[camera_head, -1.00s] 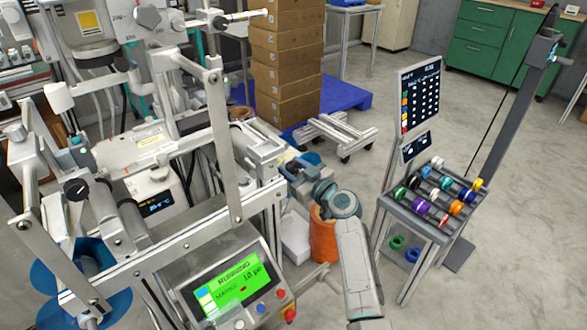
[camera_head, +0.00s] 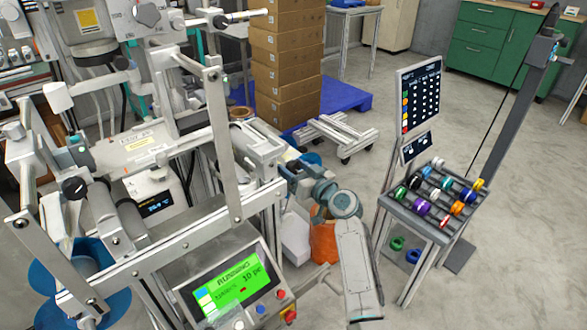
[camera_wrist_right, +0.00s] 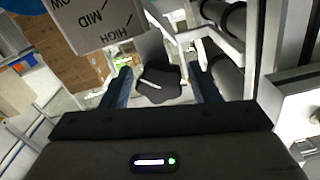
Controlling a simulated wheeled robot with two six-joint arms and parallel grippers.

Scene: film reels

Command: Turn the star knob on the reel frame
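The star knob (camera_wrist_right: 163,88) is black with a white line across it and shows in the right wrist view. My right gripper (camera_wrist_right: 163,90) is open, with one blue finger on each side of the knob and a visible gap on both sides. I cannot tell how deep the knob sits between the fingertips. A grey plate (camera_wrist_right: 98,22) with LOW, MID and HIGH marks is beside it. In the head view, my right gripper (camera_head: 288,172) is at the right side of the reel frame (camera_head: 222,150); the knob is hidden there. My left gripper is not in view.
A green-lit screen (camera_head: 238,283) reading RUNNING is on the frame's front. An orange bin (camera_head: 323,243) stands below my right arm. A rack of coloured reels (camera_head: 437,203) stands to the right, with a low trolley (camera_head: 340,135) behind. Open floor lies beyond.

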